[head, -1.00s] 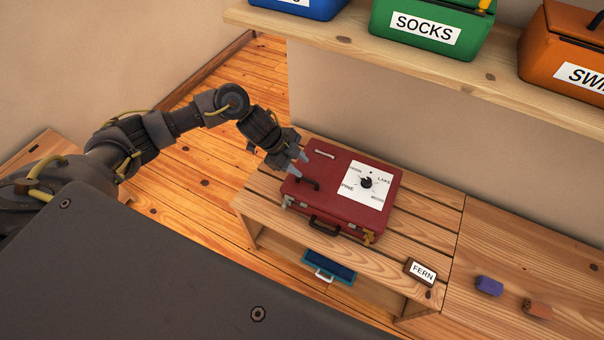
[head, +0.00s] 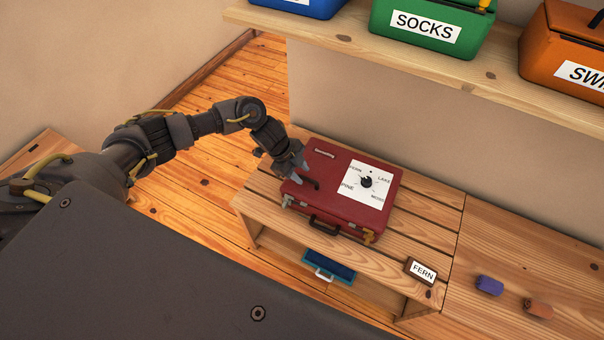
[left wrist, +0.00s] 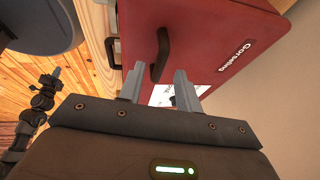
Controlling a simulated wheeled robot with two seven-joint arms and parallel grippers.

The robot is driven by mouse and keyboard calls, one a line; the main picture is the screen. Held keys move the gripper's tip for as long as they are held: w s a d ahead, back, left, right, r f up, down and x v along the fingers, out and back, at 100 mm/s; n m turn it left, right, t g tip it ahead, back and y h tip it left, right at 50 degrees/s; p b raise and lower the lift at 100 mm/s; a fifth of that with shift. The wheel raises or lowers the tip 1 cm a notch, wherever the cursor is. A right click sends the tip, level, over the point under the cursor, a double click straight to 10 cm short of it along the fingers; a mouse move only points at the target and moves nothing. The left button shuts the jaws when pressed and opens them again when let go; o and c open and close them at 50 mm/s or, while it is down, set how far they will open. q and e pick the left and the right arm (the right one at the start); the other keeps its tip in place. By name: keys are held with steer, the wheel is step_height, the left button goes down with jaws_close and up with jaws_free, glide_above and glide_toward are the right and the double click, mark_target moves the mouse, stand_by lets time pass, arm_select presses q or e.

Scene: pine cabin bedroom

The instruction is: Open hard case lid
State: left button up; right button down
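The red hard case (head: 335,212) lies on the slatted bench with its lid down. A black lid handle (head: 311,184) is near its left end. A white plate on the lid carries a black dial (head: 366,182) with words around it. A black front handle (head: 324,225) sits between a left latch (head: 288,201) and a brass-coloured right latch (head: 368,236); their state is too small to tell. My left gripper (head: 303,175) is open at the lid handle. In the left wrist view the lid handle (left wrist: 160,55) shows between its fingers (left wrist: 156,82). My right gripper (left wrist: 55,76) shows small there; its opening is unclear.
A FERN sign (head: 421,271) stands at the bench's front right. A blue tray (head: 330,268) is under the bench. Purple (head: 489,286) and brown (head: 538,308) blocks lie farther right. A shelf (head: 480,75) with bins, including the green SOCKS bin (head: 428,30), overhangs behind.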

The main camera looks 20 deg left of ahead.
arm_select(q)
steer(key=shift+x, duration=0.75)
jaws_close()
